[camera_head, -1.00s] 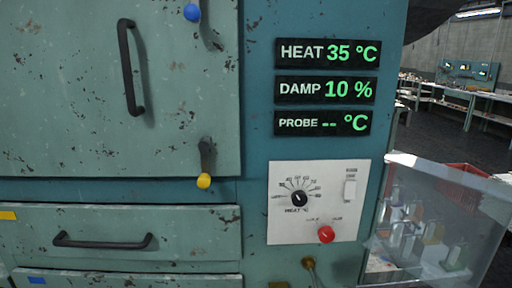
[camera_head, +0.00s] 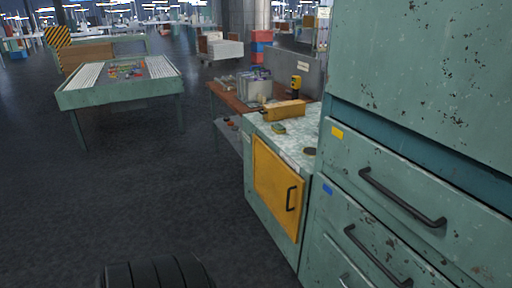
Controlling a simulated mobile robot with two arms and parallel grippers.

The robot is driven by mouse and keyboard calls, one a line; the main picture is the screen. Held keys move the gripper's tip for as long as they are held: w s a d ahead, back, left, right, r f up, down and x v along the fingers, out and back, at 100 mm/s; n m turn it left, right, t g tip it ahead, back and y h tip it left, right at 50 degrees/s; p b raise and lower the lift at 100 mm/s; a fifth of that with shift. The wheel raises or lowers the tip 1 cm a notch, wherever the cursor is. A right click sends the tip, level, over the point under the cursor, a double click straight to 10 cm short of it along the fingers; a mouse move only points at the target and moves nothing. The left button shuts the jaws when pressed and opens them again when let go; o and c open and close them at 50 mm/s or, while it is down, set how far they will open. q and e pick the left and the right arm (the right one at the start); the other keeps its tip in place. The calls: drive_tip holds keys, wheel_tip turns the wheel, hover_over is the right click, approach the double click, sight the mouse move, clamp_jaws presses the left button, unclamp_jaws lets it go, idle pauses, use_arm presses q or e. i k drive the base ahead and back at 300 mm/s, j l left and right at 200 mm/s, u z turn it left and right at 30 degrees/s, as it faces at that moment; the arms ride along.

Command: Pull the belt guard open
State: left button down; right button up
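No part in the head view is clearly marked as the belt guard. A yellow door (camera_head: 276,190) with a black upright handle (camera_head: 291,199) is closed on the front of a low cabinet at the centre right. A black and yellow striped panel (camera_head: 57,38) stands at the far left, behind a green table with pale ribbed strips (camera_head: 120,82). I cannot tell whether either one is the guard. Neither of my grippers is in view.
The tall green cabinet (camera_head: 420,80) with black-handled drawers (camera_head: 402,198) fills the right side. A speckled worktop (camera_head: 290,139) tops the low cabinet. A brown bench (camera_head: 228,93) and red and blue crates (camera_head: 262,47) stand behind.

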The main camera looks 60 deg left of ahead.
sight(270, 186)
drive_tip(key=u, duration=1.8)
